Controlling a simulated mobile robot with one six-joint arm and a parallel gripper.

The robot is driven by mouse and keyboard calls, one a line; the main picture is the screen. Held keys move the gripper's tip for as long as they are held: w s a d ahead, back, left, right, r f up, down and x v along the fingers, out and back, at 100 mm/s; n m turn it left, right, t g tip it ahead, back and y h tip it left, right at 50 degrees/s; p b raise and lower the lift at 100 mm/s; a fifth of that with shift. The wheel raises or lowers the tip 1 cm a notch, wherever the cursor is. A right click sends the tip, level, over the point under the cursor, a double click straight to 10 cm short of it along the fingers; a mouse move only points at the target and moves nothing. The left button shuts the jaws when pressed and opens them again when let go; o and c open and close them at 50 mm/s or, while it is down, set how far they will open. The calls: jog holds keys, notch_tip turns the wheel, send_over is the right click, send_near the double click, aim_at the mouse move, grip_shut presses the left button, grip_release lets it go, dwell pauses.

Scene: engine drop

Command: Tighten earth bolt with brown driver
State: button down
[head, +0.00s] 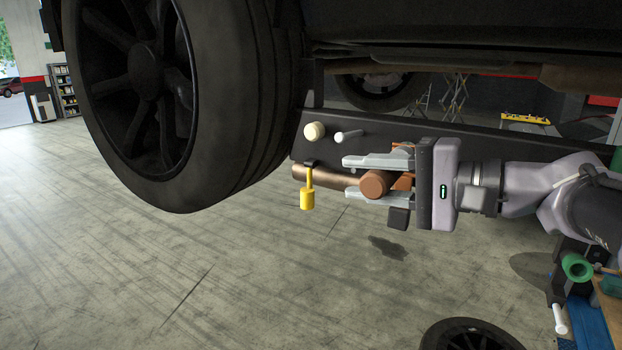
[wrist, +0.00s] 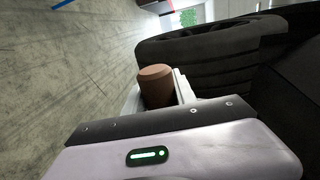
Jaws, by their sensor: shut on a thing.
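My gripper (head: 347,177) reaches in from the right under the raised car, its fingers pointing left. It is shut on the brown driver (head: 375,184), whose round end faces the head camera. The driver's brown end also shows in the wrist view (wrist: 155,86), standing up between the fingers. A pale peg (head: 349,136) and a cream round knob (head: 314,131) stick out from a dark beam just above and left of the fingertips. I cannot tell which of them is the earth bolt. The driver's working tip is hidden.
A yellow piece (head: 307,198) hangs left of the fingertips, beside a copper-brown pipe (head: 330,180). A big car wheel (head: 225,110) is close on the left. A green ring-shaped part (head: 577,267) is at the lower right. The floor below is mostly clear.

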jog(key=shift+w, duration=0.1)
jog(key=shift+w+d, duration=0.4)
jog(key=shift+w, duration=0.05)
jog(key=c, duration=1.8)
grip_release()
grip_shut()
jog(key=shift+f+b, duration=0.1)
jog(key=shift+b, duration=0.55)
